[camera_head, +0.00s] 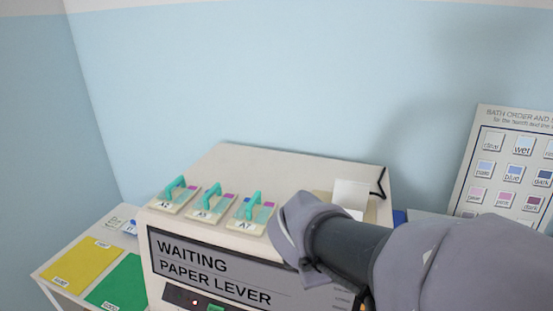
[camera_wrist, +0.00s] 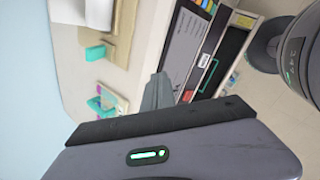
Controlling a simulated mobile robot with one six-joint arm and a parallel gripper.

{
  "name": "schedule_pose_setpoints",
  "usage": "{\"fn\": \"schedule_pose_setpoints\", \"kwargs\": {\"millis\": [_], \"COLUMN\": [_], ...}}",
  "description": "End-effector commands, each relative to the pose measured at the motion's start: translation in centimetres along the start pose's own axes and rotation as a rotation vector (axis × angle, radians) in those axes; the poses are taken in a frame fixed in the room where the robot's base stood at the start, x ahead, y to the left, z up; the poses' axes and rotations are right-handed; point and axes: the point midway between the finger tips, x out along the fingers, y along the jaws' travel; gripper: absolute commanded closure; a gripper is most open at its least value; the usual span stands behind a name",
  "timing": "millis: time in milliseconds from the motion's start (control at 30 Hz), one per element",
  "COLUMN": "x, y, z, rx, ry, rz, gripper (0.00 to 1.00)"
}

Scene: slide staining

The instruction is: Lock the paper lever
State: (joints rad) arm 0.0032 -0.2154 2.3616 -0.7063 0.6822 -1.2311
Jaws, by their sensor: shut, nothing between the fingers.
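A cream machine (camera_head: 290,165) has a grey front sign (camera_head: 220,270) reading "WAITING PAPER LEVER". A white paper piece (camera_head: 350,194) stands at the back right of its top, beside a thin black bent part (camera_head: 380,183). I cannot tell which part is the paper lever. In the wrist view, my gripper (camera_wrist: 158,92) is shut and empty, pointing over the machine's top near its front edge. White paper (camera_wrist: 84,10) also shows at that view's upper left. In the head view my own arm covers the machine's right front and hides my fingertips.
Several slide holders with teal clips (camera_head: 210,196) line the machine's top front. Yellow (camera_head: 83,264) and green (camera_head: 118,283) cards lie on the left table. A bath order board (camera_head: 510,155) stands at right.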

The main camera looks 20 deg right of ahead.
Motion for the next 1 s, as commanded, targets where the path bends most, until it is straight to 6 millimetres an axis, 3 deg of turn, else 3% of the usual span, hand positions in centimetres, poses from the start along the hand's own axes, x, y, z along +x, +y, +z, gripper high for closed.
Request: {"fn": "schedule_pose_setpoints", "kwargs": {"millis": [33, 100, 200, 333, 767, 1000], "x": [-1.8, -2.0, -1.8, -1.3, -0.4, 4.1], "y": [2.7, 5.1, 7.5, 8.9, 9.0, 9.0], "z": [0.9, 1.4, 1.6, 1.6, 1.4, 1.7], "rx": [-0.186, -0.467, -0.782, -1.013, -1.073, -1.070], "ry": [-0.022, -0.051, -0.077, -0.092, -0.096, -0.095], "rz": [0.000, 0.007, 0.009, 0.010, 0.009, 0.007], "gripper": [1.00, 1.00, 1.00, 1.00, 1.00, 1.00]}}
